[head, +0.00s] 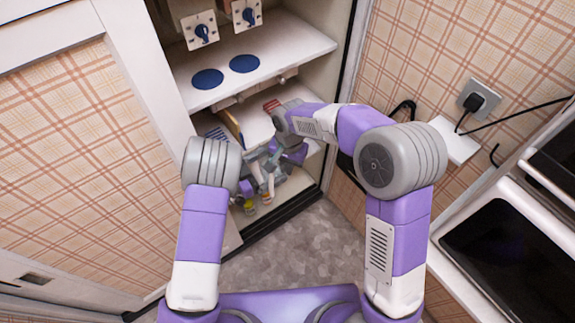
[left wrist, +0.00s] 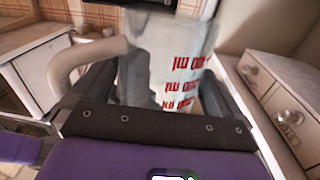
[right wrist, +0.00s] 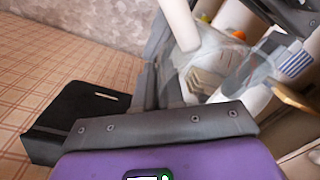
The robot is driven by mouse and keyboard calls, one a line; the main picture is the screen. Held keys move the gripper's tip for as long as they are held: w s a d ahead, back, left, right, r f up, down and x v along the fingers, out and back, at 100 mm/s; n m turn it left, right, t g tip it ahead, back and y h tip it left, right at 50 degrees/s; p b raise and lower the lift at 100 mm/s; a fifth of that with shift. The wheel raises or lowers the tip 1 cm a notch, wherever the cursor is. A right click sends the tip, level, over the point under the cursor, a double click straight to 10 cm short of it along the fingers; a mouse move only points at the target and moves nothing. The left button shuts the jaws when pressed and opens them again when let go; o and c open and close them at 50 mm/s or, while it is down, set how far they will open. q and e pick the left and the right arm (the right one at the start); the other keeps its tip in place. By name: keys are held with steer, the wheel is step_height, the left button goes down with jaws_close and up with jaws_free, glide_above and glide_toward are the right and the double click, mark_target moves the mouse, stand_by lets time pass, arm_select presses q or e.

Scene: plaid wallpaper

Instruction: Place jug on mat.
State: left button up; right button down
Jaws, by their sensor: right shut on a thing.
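A jug (left wrist: 180,65) with red print and a pale handle fills the left wrist view. My left gripper (left wrist: 150,100) is open, its fingers spread to either side of the jug. In the right wrist view a clear jug (right wrist: 212,62) with a pale handle (right wrist: 180,25) lies at my right gripper (right wrist: 195,75), which is shut on it. In the head view both grippers meet low in the open cabinet, largely hiding the jug. Two round blue mats (head: 207,79) (head: 244,63) lie flat on the shelf above; which one is meant I cannot tell.
The cabinet shelf (head: 310,40) holding the blue mats has clear room on its right. Panels with blue knobs (head: 201,31) stand behind it. A wooden board (head: 230,124) and small items crowd the lower level. A socket (head: 480,99) with a cord is on the right wall.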

arm_select(q)
steer(key=v, duration=1.2)
step_height(320, 180, down, 18)
steer(key=s+a+n+y, duration=0.1)
steer(key=a+n+y, duration=0.2)
steer(key=n+y, duration=0.8)
steer(key=s+d+f+n+g, duration=0.2)
steer(key=s+g, duration=0.1)
steer(key=s, duration=0.4)
steer(key=s+d+f+n+g, duration=0.2)
steer(key=s+d+g, duration=0.1)
steer(key=s, duration=0.5)
steer(key=shift+d+f+n+g+y, duration=0.15)
steer(key=shift+d+n+g+y, duration=0.2)
steer(key=shift+g, duration=0.45)
arm_select(e)
steer(key=s+d+f+n, duration=0.2)
steer(key=s+d+f, duration=0.1)
steer(key=d, duration=0.3)
steer(key=s+d+f+n, duration=0.3)
steer(key=d, duration=0.4)
steer(key=shift+s+d, duration=0.3)
steer(key=shift+s, duration=0.1)
